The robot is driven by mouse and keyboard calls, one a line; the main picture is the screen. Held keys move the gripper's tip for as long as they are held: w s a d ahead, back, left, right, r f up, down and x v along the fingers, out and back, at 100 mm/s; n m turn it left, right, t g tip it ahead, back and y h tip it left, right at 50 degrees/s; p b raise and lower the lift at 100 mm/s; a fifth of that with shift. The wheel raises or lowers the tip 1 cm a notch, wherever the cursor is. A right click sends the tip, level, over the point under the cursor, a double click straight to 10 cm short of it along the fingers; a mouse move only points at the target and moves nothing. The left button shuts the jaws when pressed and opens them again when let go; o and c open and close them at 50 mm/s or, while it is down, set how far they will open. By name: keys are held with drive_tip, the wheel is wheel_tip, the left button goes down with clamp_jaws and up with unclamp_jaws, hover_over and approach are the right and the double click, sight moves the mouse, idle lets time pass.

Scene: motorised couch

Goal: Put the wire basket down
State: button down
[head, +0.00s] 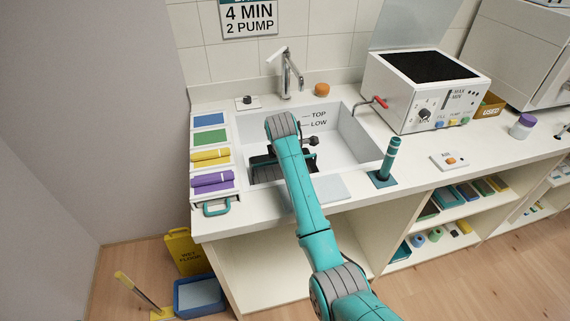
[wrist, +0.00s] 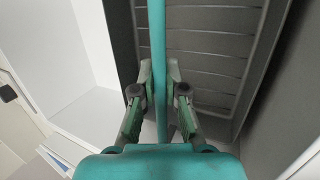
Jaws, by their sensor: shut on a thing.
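The wire basket shows in the wrist view as a dark grey slatted tray (wrist: 210,62) with a teal handle bar (wrist: 157,30). My gripper (wrist: 160,82) is shut on that bar, one finger on each side. In the head view the dark basket (head: 262,170) is inside the outline of the white sink (head: 345,150), toward its left side. My arm hides much of it and most of the gripper. I cannot tell whether the basket touches the sink floor.
A faucet (head: 289,75) stands behind the sink. Coloured packs (head: 211,158) line its left side. A teal upright tool (head: 389,158) stands at its front right corner, with a white machine (head: 425,90) behind. The right part of the sink is clear.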

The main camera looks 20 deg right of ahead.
drive_tip(key=shift+f, duration=0.75)
drive_tip(key=c, duration=1.2)
unclamp_jaws()
drive_tip(key=shift+f, duration=0.15)
drive_tip(key=v, duration=1.2)
drive_tip(key=shift+s, duration=0.1)
